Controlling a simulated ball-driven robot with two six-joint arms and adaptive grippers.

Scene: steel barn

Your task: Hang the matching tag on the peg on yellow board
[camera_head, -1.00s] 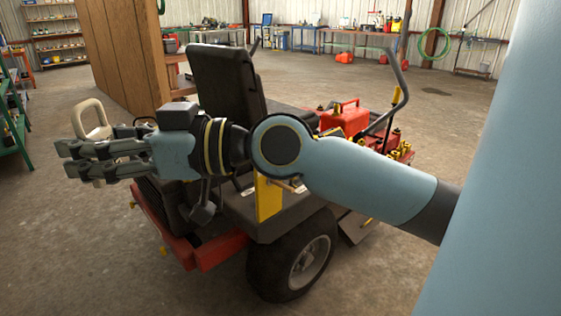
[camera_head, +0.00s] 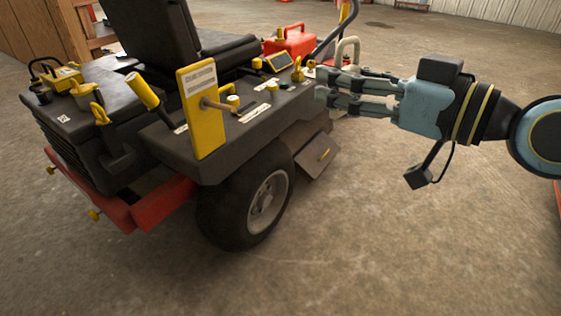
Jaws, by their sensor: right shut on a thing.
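The yellow board (camera_head: 203,128) stands upright on the dark side deck of the mower, with grey printed labels on its face. My left gripper is not in view.
The mower (camera_head: 110,140) has several yellow knobs and a yellow-gripped lever (camera_head: 146,92) beside the board. A red can (camera_head: 288,42) and curved bar lie behind. The rear wheel (camera_head: 248,205) stands below. Concrete floor is open in front and right.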

